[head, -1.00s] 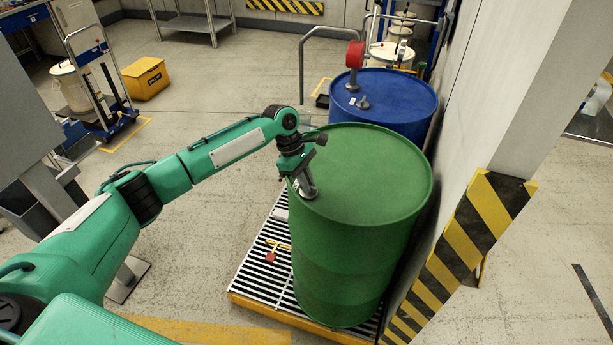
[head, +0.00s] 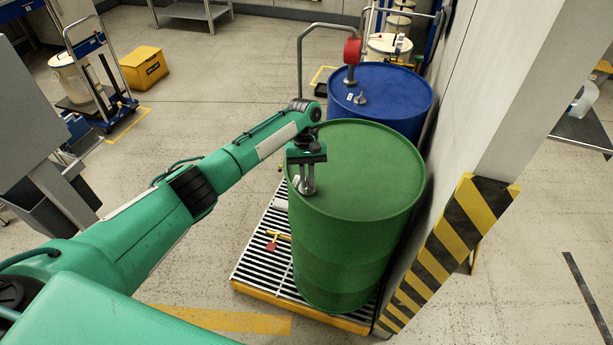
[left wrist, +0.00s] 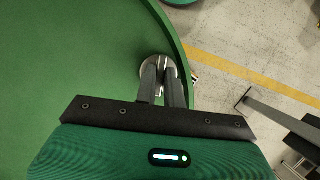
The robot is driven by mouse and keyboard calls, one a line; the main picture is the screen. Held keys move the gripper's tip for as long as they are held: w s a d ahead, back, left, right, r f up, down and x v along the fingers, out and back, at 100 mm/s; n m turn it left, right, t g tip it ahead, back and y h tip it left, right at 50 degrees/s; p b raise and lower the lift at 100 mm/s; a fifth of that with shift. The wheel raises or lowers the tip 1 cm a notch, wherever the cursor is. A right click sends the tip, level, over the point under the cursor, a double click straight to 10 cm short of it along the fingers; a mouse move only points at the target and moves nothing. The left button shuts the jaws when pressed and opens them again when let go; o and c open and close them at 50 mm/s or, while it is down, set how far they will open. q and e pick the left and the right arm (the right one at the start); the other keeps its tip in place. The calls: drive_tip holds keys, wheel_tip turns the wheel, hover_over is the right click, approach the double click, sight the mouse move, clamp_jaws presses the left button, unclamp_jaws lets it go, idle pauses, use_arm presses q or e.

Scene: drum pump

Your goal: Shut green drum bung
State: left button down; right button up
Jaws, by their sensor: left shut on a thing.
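The green drum (head: 350,240) stands upright on a grated pallet. Its bung (head: 304,187) is a round metal piece on the lid near the left rim, mostly covered by my gripper. My left gripper (head: 307,182) points down at the bung. In the left wrist view the two fingers of my left gripper (left wrist: 164,72) are close together on the bung (left wrist: 157,62), shut on its upper part. Whether the bung sits fully down in its hole is hidden by the fingers. My right gripper is in neither view.
A blue drum (head: 395,98) with a red-topped fitting (head: 352,52) stands just behind the green drum. A wall corner with a striped guard (head: 450,250) is close on the right. The grated pallet (head: 262,262) carries a small yellow-and-red valve (head: 272,240). Floor to the left is open.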

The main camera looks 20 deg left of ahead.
use_arm(q)
drive_tip(key=m+y, duration=0.1)
drive_tip(key=m, duration=0.2)
drive_tip(key=shift+d+r+m, duration=0.1)
drive_tip(key=shift+m, duration=0.2)
drive_tip(key=shift+m+y+p, duration=0.3)
drive_tip(key=shift+m+y, duration=0.1)
drive_tip(key=shift+m, duration=0.2)
drive_tip(key=shift+w, duration=0.1)
drive_tip(key=c, duration=1.5)
unclamp_jaws()
drive_tip(key=b+v, duration=0.2)
drive_tip(key=v, duration=0.2)
drive_tip(key=shift+w+d+r, duration=0.1)
drive_tip(key=shift+w+r, duration=0.2)
drive_tip(key=p+v, duration=0.1)
drive_tip(key=v, duration=0.8)
drive_tip(key=shift+s+d+f, duration=0.1)
